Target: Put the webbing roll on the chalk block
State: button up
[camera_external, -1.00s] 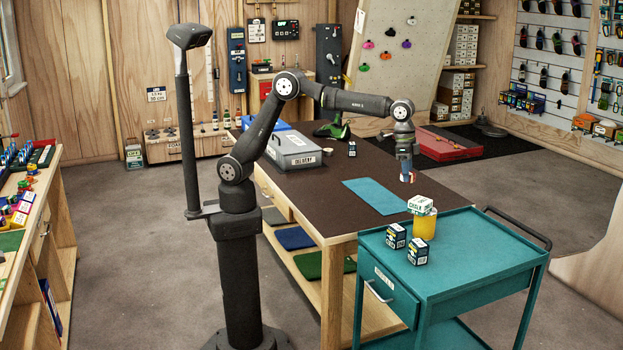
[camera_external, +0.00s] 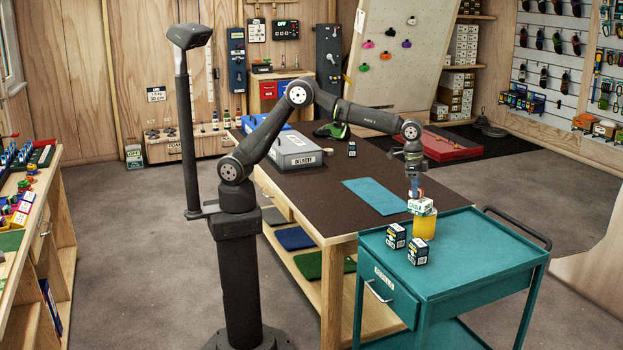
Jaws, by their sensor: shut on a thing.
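My gripper (camera_external: 414,184) points down over the teal cart, shut on the small webbing roll (camera_external: 416,193), which shows as a bit of red and blue between the fingers. The roll is mostly hidden by the fingers. The chalk block (camera_external: 422,206), white with green lettering, sits on top of a yellow-orange container (camera_external: 424,227) on the cart. The roll is right above the chalk block; I cannot tell whether they touch.
Two dark blue-and-white boxes (camera_external: 396,236) stand on the cart (camera_external: 470,260), left of the yellow container. A blue mat (camera_external: 376,196) lies on the brown table (camera_external: 330,205), beside a grey delivery case (camera_external: 293,150). The cart's right side is clear.

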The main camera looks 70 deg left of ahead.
jog(key=shift+f, duration=0.15)
jog(key=o, duration=1)
jog(key=r, duration=0.4)
jog(key=a+r, duration=0.1)
jog(key=r, duration=0.3)
jog(key=s+r, duration=0.1)
jog(key=r, duration=0.3)
jog(key=shift+s+a+r, duration=0.1)
jog(key=shift+a, duration=0.1)
jog(key=f, duration=0.4)
jog(key=w+d+f, duration=0.1)
jog(key=f, duration=0.6)
jog(key=shift+w+d+f, duration=0.15)
jog(key=shift+d+f, duration=0.05)
jog(key=shift+f, duration=0.2)
jog(key=shift+r, duration=1.7)
